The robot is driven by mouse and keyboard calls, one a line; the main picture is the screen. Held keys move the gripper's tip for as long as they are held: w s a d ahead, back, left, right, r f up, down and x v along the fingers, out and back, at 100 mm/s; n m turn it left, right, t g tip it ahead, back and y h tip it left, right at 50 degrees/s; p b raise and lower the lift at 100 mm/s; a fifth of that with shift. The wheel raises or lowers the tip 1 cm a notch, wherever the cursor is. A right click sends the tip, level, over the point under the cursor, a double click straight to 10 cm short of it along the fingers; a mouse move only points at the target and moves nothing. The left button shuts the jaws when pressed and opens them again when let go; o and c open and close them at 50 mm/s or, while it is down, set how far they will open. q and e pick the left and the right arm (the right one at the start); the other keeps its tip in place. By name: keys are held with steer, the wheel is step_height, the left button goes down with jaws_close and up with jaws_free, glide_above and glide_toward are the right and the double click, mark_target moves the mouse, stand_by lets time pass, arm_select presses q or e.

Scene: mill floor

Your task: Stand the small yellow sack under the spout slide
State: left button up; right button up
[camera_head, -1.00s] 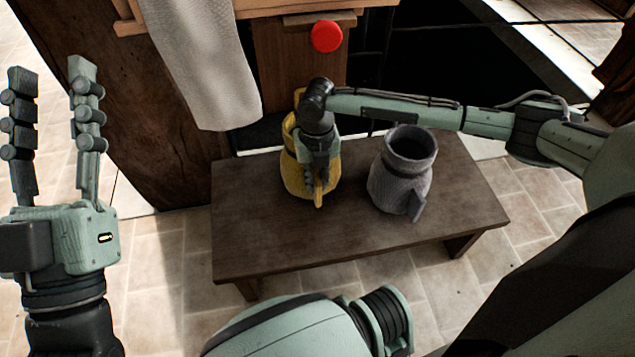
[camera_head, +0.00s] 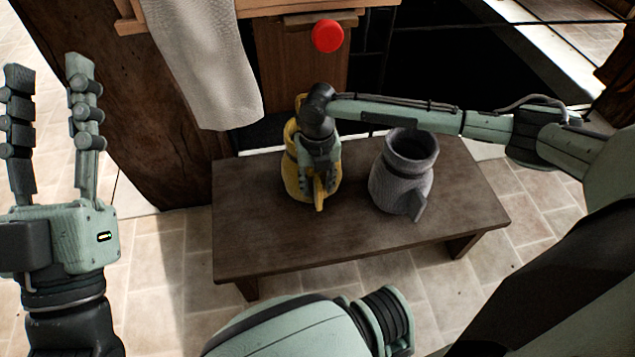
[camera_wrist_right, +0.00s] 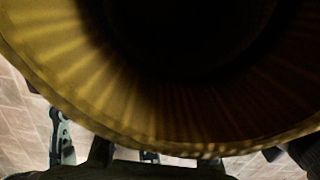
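The small yellow sack (camera_head: 292,182) stands upright on a dark wooden bench (camera_head: 360,245), open mouth up, with a tab (camera_head: 320,200) at its front. Its rim and dark inside fill much of the right wrist view (camera_wrist_right: 75,70). My right gripper (camera_head: 319,188) points down at the sack's front, its fingers apart on either side of the tab. The gripper and wrist hide part of the sack. The wooden spout slide (camera_head: 300,70), with a red knob (camera_head: 328,36), is behind and above the sack. My left gripper (camera_head: 50,75) is open and empty at the far left.
A grey sack (camera_head: 392,185) with a tab stands on the bench right of the yellow one. A pale cloth (camera_head: 205,65) hangs left of the slide. A thick wooden post (camera_head: 130,110) stands behind left. The bench's left front is clear.

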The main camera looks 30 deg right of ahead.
steer(key=shift+r, duration=0.1)
step_height(320, 180, up, 7)
steer(key=shift+r, duration=0.2)
stand_by(0.4)
